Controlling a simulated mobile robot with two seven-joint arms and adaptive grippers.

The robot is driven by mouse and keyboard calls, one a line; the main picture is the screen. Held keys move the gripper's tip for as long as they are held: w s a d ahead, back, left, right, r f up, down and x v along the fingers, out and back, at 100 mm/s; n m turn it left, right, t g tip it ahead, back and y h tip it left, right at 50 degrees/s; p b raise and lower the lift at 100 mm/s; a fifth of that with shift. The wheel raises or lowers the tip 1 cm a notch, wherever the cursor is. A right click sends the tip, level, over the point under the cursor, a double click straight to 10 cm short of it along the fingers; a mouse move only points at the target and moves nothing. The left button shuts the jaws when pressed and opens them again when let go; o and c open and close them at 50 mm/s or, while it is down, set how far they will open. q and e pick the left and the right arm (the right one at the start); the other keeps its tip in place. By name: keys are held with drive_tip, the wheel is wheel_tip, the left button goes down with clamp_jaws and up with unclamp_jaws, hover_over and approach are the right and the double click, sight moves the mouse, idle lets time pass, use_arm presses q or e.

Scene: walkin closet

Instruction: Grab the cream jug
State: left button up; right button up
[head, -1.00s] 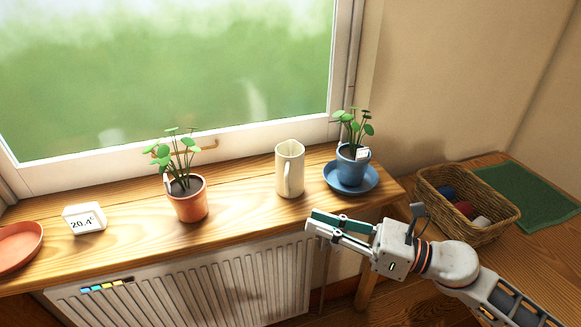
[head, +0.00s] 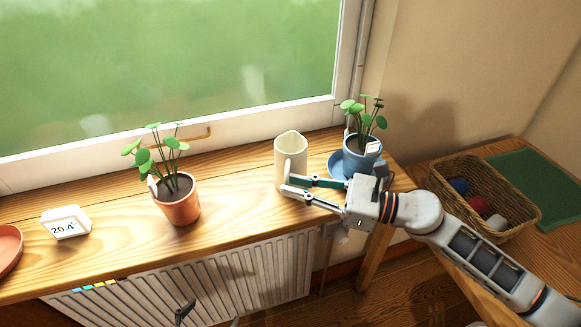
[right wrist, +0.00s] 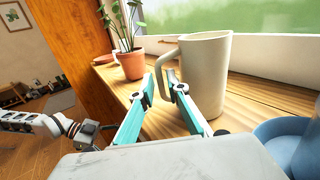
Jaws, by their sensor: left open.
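The cream jug (head: 289,150) stands upright on the wooden sill, between the two potted plants. It also fills the upper middle of the right wrist view (right wrist: 208,80), its handle facing my right gripper. My right gripper (head: 287,183) reaches in from the right at the jug's near side. Its teal fingers are apart, with the tips around the lower part of the handle in the right wrist view (right wrist: 161,86); contact cannot be told. My left gripper (head: 184,312) shows only partly at the bottom edge, below the sill, open and away from the jug.
A blue pot (head: 361,155) with a plant on a blue saucer stands close to the right gripper. A terracotta pot (head: 178,205), a thermometer display (head: 65,224) and an orange dish (head: 8,248) are to the left. A wicker basket (head: 520,215) is at right.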

drive_tip(key=shift+x, duration=1.1)
clamp_jaws()
drive_tip(key=shift+r, duration=0.1)
drive_tip(key=shift+r, duration=0.1)
